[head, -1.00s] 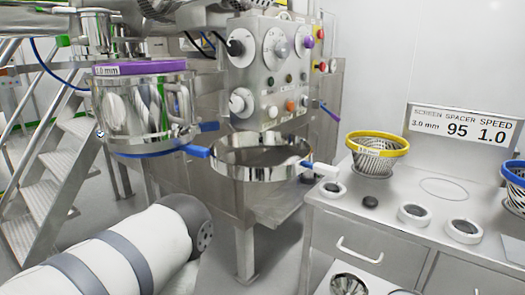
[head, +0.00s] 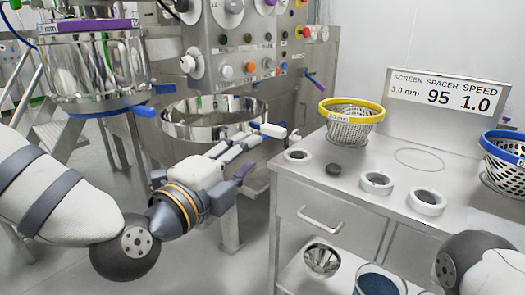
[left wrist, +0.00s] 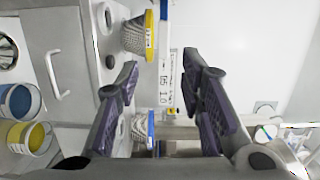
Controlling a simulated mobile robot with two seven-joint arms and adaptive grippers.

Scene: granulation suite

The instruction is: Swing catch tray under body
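The catch tray (head: 190,130) is a round, shiny steel pan in the head view. It sits right of the steel body (head: 75,75) and lower, not under it. A light-coloured handle (head: 272,130) sticks out on the tray's right side. The body is a polished cylinder with a purple top ring and a blue lever at its lower edge. My left gripper (head: 243,160) is in front of and below the tray handle, with no clear contact. In the left wrist view its dark purple fingers (left wrist: 160,75) are spread apart with nothing held. My right gripper is out of view.
A steel cabinet (head: 335,220) at the right carries a yellow-rimmed basket (head: 350,122), a blue-rimmed basket (head: 508,160), several rings and a sign (head: 440,93). Its left edge is close to my left gripper. Metal stairs stand at the far left.

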